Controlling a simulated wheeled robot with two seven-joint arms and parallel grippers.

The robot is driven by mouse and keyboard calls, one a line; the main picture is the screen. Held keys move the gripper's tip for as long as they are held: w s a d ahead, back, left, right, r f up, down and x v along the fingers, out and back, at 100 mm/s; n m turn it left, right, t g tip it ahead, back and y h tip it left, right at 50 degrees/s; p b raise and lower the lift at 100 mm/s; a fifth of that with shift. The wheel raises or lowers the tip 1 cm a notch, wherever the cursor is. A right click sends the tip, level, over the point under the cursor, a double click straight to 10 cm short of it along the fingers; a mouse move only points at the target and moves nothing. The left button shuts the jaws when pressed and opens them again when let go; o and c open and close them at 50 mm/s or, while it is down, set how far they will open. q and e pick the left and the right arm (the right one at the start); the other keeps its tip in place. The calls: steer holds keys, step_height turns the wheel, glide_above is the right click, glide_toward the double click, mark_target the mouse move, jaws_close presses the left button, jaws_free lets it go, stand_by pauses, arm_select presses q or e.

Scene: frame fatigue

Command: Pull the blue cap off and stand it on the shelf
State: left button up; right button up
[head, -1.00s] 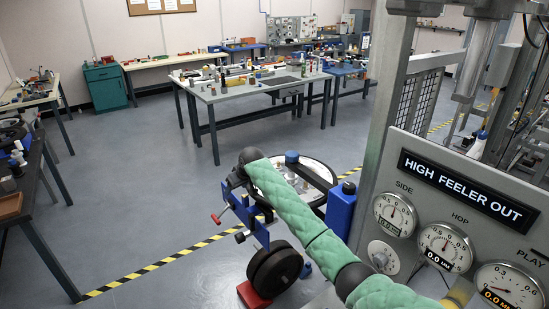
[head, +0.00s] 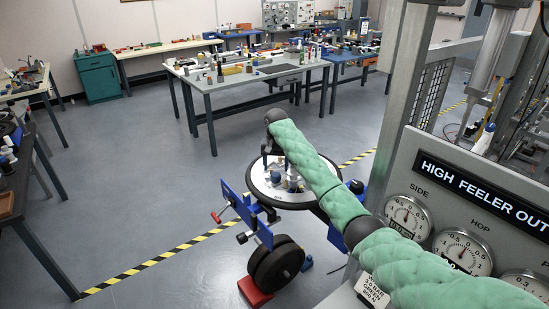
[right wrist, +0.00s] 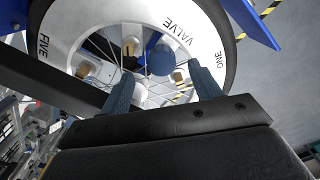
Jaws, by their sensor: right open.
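The blue cap (right wrist: 160,59) shows in the right wrist view as a round blue top beside the word VALVE on a wheel's white ring (right wrist: 58,48). My right gripper (right wrist: 161,70) is open, its two blue-grey fingers on either side of the cap in the picture; I cannot tell whether they touch it. In the head view, my right gripper (head: 272,160) hangs over the white-ringed wheel (head: 284,195) at the end of my green-sleeved arm. No shelf can be made out for certain. My left gripper is out of view.
A blue stand part (head: 236,203) and dark rollers (head: 277,264) are beside the wheel. A gauge panel (head: 470,215) stands close on the right. The floor to the left is open.

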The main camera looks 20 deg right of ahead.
mark_target(276, 174)
steer(key=f, duration=0.1)
steer(key=f+p, duration=0.1)
steer(key=f, duration=0.1)
steer(key=shift+w+f, duration=0.2)
steer(key=shift+f, duration=0.1)
steer(key=shift+s+f+p, duration=0.1)
steer(key=shift+f+p, duration=0.4)
steer(key=shift+f, duration=0.3)
steer(key=c, duration=1.2)
steer(key=shift+o, duration=0.2)
steer(key=shift+r, duration=1.95)
